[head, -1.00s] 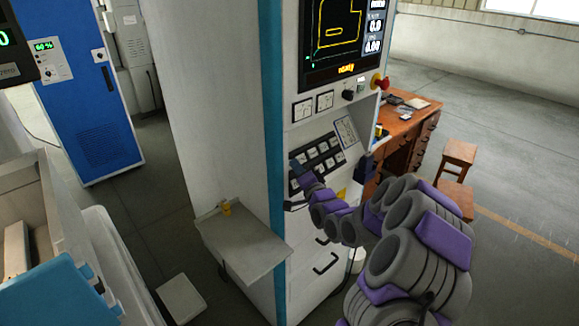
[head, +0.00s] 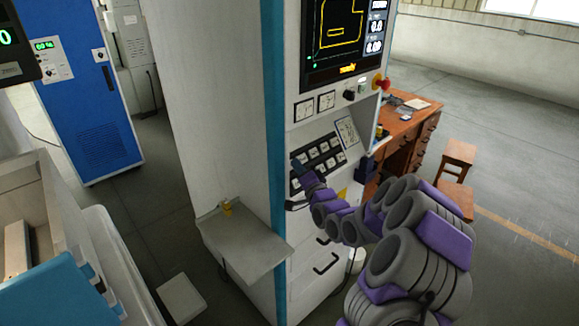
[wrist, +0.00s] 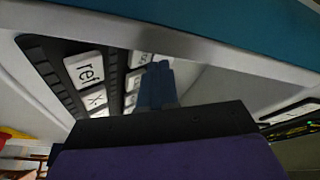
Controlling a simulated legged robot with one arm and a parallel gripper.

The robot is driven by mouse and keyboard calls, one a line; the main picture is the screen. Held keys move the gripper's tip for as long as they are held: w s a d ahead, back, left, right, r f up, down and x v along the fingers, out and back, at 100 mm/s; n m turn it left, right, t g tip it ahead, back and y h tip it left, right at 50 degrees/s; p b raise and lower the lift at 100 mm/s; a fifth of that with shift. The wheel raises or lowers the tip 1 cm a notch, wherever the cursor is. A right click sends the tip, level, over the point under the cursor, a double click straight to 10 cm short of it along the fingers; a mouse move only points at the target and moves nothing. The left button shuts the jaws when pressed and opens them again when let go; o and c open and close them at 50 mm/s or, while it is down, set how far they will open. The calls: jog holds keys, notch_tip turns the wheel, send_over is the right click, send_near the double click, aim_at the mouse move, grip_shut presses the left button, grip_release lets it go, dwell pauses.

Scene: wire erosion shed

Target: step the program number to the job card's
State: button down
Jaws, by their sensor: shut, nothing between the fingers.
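My gripper (head: 298,165) is shut and empty at the left end of the dark keypad (head: 322,156) on the sloped panel of the tall white cabinet. In the wrist view the blue-grey fingertips (wrist: 158,82) are over the keypad's light keys; I cannot tell whether they touch one. A key marked "ref" (wrist: 84,69) and one marked with a star (wrist: 96,99) lie left of the fingers.
A small grey shelf (head: 245,242) with a yellow item (head: 227,207) juts from the cabinet's left side. A red knob (head: 381,83) sits below the screen's right. A wooden desk (head: 405,127) and stool (head: 459,156) stand behind right. A blue cabinet (head: 85,100) stands at back left.

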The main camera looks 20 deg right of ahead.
jog(key=shift+d, duration=0.3)
jog(key=shift+w+a+f, duration=0.15)
jog(key=shift+w+a, duration=0.1)
jog(key=shift+a, duration=0.15)
jog(key=shift+w+f, duration=0.25)
jog(key=shift+w, duration=0.05)
dwell(0.8)
jog(key=shift+s+d+r, duration=0.2)
jog(key=shift+s+r, duration=0.3)
jog(key=shift+s, duration=0.15)
dwell(0.3)
jog(key=shift+w+f, duration=0.1)
